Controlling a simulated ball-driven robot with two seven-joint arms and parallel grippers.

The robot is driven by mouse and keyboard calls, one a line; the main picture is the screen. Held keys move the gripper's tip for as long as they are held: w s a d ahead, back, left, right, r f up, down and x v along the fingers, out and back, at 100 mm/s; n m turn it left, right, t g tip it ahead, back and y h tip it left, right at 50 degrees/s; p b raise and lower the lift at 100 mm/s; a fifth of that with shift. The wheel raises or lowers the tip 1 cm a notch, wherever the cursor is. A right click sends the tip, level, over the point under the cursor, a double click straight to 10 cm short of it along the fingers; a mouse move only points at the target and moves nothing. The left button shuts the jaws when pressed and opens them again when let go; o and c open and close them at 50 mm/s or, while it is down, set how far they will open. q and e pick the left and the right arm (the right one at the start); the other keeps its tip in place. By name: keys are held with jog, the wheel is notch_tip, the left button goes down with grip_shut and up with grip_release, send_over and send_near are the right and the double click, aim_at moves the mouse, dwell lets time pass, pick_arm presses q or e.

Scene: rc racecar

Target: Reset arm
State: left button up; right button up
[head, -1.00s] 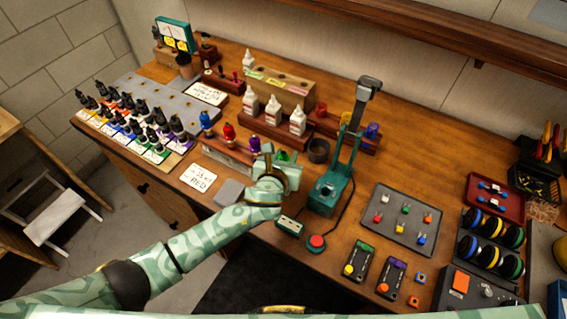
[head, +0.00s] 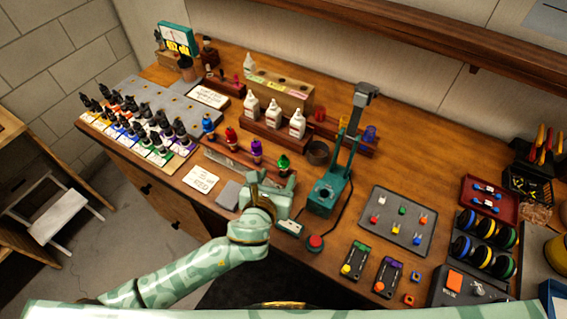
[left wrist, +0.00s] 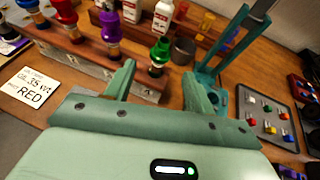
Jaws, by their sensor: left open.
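My left arm comes in from the lower left in the head view. Its pale green gripper (head: 262,183) is above the front of the workbench (head: 425,165), just in front of the rack of coloured bottles. In the left wrist view the two fingers (left wrist: 158,82) stand wide apart with nothing between them. The green bottle (left wrist: 160,54) stands in its rack beyond the fingers, apart from them. It also shows in the head view (head: 283,164). My right gripper does not show in any view.
A teal press-like device (head: 328,190) stands right of my left gripper, with a red button (head: 315,242) before it. A grey tray of small parts (head: 397,215) lies further right. White bottles (head: 273,113) stand behind. A note card (head: 202,180) lies left.

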pick_arm(q)
jog(key=v, duration=0.7)
jog(key=s+a+r+n+g+y, duration=0.25)
jog(key=s+a+n+y, duration=0.2)
jog(key=a+n, duration=1)
jog(key=s+a+r+n+g+y, duration=0.1)
jog(key=s+a+n+g+y, duration=0.4)
jog(key=a+n, duration=0.9)
jog(key=s+d+f+n+g+h+b, duration=0.1)
jog(key=s+d+f+h+b, duration=0.1)
jog(key=f, duration=1)
jog(key=s+d+f+n+h+b, duration=0.1)
jog(key=s+d+f+n+b, duration=0.15)
jog(key=f, duration=0.95)
jog(key=s+d+f+g+h+b, duration=0.1)
jog(key=s+d+f+h+b, duration=0.15)
jog(key=f, duration=0.95)
jog(key=s+f+n+g+b, duration=0.2)
jog(key=s+f+n+b, duration=0.1)
jog(key=s+f, duration=1.5)
jog(key=shift+f+g+b, duration=0.35)
jog(key=shift+b, duration=0.45)
